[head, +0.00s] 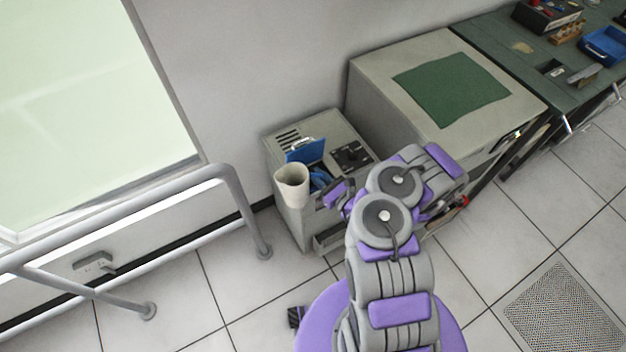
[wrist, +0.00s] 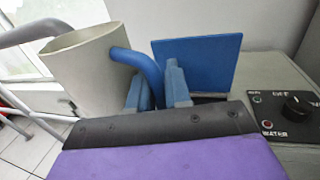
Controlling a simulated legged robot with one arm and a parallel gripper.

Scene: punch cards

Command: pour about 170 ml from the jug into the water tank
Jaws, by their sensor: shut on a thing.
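The jug (head: 292,188) is off-white with a blue handle; in the wrist view (wrist: 88,72) its open mouth faces up. My gripper (head: 323,180) is shut on the jug's blue handle (wrist: 152,70); its blue fingertips (wrist: 160,92) sit either side of it. The jug is held at the front left of a grey cabinet (head: 335,128). A blue flap (head: 305,150) stands raised on the cabinet top, just behind the jug; it also shows in the wrist view (wrist: 200,62). The tank's opening and the jug's water level are hidden. No stream of water shows.
A control panel (head: 351,156) with a black knob (wrist: 297,106) and a "WATER" label is right of the flap. A larger beige cabinet with a green mat (head: 452,88) stands to the right. A grey tubular rail (head: 232,190) is on the left. Tiled floor lies open in front.

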